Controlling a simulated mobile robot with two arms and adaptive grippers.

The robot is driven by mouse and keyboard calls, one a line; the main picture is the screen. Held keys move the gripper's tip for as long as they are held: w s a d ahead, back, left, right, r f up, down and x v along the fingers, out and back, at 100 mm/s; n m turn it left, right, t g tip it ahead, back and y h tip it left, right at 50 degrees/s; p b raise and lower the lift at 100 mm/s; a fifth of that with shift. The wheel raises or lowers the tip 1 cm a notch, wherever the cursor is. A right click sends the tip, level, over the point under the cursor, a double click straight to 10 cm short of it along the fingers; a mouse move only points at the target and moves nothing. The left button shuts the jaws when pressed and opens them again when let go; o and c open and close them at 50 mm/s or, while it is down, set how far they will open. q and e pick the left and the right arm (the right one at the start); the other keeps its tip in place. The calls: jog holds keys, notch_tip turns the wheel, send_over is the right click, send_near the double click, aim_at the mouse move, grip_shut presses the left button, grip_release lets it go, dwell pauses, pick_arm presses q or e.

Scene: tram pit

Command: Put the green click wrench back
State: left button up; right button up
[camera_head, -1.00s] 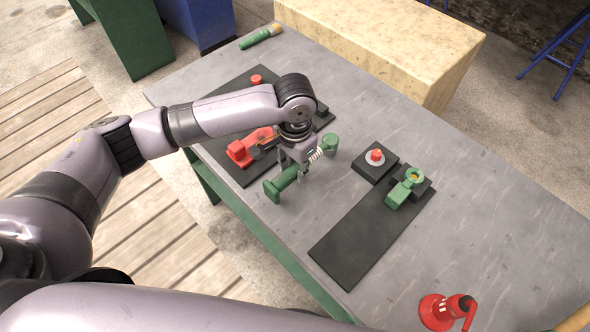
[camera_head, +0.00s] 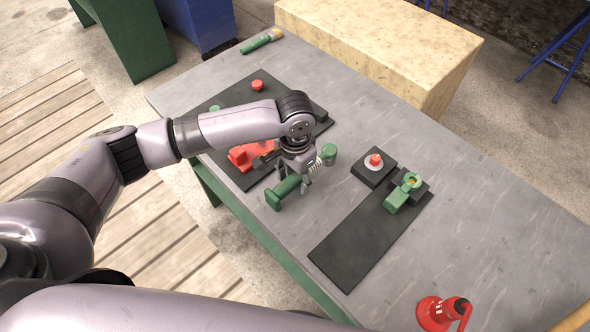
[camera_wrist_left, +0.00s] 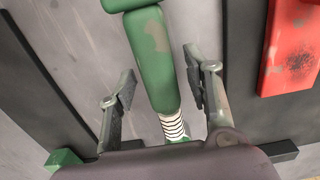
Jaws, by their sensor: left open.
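The green click wrench (camera_head: 284,191) lies on the grey table between the two dark mats, its round head to the upper right and a white spring near it. My left gripper (camera_head: 293,176) is over its middle and hides part of it. In the left wrist view the green handle (camera_wrist_left: 152,55) runs between the two finger pads of the left gripper (camera_wrist_left: 160,88), with a gap on each side; the jaws are open. My right gripper is not in view.
A dark mat (camera_head: 232,105) with a red tool (camera_head: 243,157) lies to the left. Another dark mat (camera_head: 350,240) holds a green block with a ring (camera_head: 398,196). A red button on a black block (camera_head: 374,162) stands nearby. A red device (camera_head: 436,312) stands at the front right.

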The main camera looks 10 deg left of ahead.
aim_at(294, 173)
pick_arm(q)
jog(key=shift+f+b, duration=0.2)
jog(key=shift+b, duration=0.1)
jog(key=shift+f+b, duration=0.25)
jog(key=shift+b, duration=0.25)
jog(key=r, duration=0.1)
jog(key=r+b, duration=0.1)
jog(key=r, duration=0.1)
jog(key=w+r, duration=0.1)
jog(key=r, duration=0.1)
jog(key=shift+a+r+b, duration=0.1)
jog(key=shift+r+b, duration=0.05)
jog(key=shift+b, duration=0.25)
notch_tip(294, 173, up, 13)
jog(key=b, duration=0.1)
jog(key=shift+f, duration=0.2)
jog(key=shift+s, duration=0.15)
